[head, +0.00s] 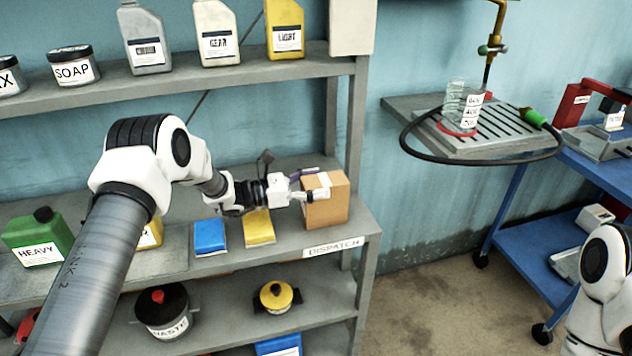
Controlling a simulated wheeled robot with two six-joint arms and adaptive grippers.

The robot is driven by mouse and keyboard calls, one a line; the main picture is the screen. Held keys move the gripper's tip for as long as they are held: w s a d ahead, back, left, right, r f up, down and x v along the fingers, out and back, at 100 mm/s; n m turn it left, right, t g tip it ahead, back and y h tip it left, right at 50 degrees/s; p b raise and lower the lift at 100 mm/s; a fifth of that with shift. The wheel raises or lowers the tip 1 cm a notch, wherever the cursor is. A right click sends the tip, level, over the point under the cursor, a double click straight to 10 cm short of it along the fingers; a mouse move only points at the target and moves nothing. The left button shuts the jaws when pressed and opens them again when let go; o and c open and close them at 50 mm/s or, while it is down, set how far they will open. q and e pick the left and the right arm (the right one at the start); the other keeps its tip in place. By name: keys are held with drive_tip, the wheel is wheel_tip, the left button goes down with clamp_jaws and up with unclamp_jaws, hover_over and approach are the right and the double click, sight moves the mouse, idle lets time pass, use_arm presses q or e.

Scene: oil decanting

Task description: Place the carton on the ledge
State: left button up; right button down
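The carton (325,209) is a small brown box. It appears upright at the right end of the middle shelf (284,236), above the DISPATCH label (334,246). My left gripper (314,184) reaches in from the left at the carton. One finger lies across its near face and the other is by its top rear edge. I cannot tell whether the fingers press on it or stand apart from it. Part of my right arm shows at the lower right; its gripper is out of view. A grey slotted ledge (420,104) juts from the wall at the right.
Blue (210,236) and yellow (259,228) packs lie left of the carton. A green HEAVY jug (35,240) stands further left. Glassware (456,105), a brass tap and a black hose occupy the slotted ledge. A blue cart (560,180) stands at the right.

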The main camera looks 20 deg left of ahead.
use_arm(q)
drive_tip(key=shift+a, duration=0.1)
drive_tip(key=b+v, duration=0.2)
drive_tip(key=v, duration=1)
idle(1.1)
